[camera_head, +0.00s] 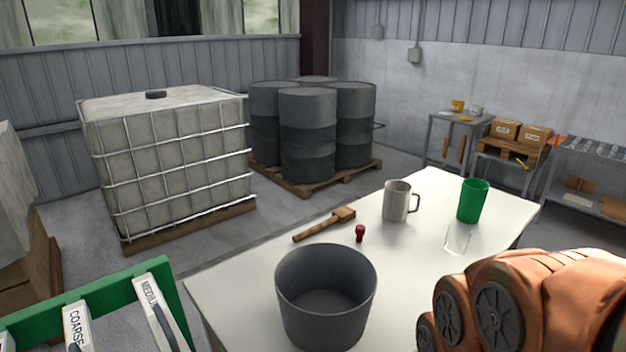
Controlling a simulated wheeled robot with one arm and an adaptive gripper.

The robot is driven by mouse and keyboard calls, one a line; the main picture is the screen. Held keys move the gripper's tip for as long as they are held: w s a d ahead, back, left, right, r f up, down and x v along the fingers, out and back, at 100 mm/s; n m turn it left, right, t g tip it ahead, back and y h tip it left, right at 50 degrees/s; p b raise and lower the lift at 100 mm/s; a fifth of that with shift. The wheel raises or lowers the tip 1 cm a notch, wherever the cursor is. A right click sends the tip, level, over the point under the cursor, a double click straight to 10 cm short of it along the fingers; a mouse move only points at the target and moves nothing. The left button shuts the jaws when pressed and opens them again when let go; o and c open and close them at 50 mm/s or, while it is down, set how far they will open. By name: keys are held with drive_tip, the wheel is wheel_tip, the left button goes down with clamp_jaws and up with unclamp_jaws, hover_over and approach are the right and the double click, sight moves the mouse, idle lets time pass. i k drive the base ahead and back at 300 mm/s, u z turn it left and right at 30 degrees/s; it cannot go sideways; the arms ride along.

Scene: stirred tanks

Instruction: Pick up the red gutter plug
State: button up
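The red gutter plug (360,233) is a small, dark red piece standing on the white table (240,282). It is behind the grey bucket and just right of the wooden mallet's head, apart from both. My arm shows as orange links at the lower right of the head view. My gripper is not in view, so its state does not show.
Around the plug are an open grey bucket (325,300), a wooden mallet (325,224), a steel mug (397,202) and a green cup (472,201). A green rack (125,287) with labelled pieces stands at the lower left.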

sight(360, 229)
drive_tip(key=u, duration=2.35)
drive_tip(key=k, duration=0.95)
drive_tip(key=z, duration=1)
drive_tip(key=i, duration=0.5)
